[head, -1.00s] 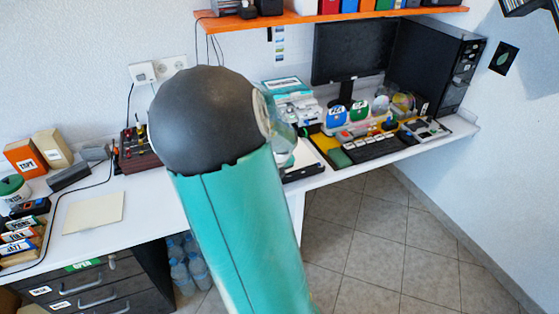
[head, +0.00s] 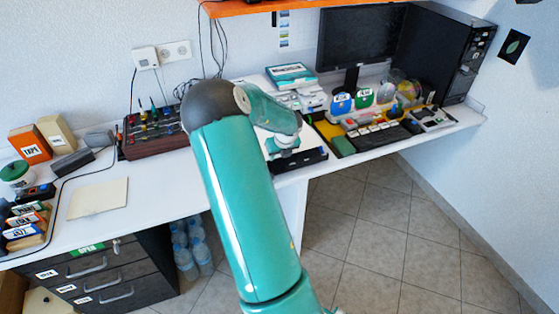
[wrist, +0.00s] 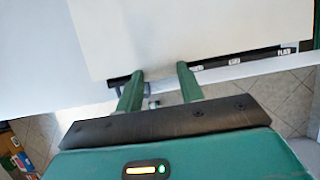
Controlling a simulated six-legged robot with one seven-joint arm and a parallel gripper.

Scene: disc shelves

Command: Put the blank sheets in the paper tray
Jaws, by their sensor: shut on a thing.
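In the wrist view, my gripper (wrist: 161,78) is shut on the near edge of the blank sheets (wrist: 200,30), a pale cream-white stack with its fingers on either side. The sheets fill much of the upper picture. A black edge with small white labels (wrist: 240,60) shows under their near side, at the front of the white desk. I take this for the paper tray but cannot be sure. In the head view, my gripper is mostly hidden by my arm's end, above a low black-edged item (head: 305,162) at the desk's front edge.
A printer-like machine with a teal box (head: 290,75) stands behind. A beige sheet or folder (head: 98,198) lies on clear desk at left, near a tool rack (head: 152,135).

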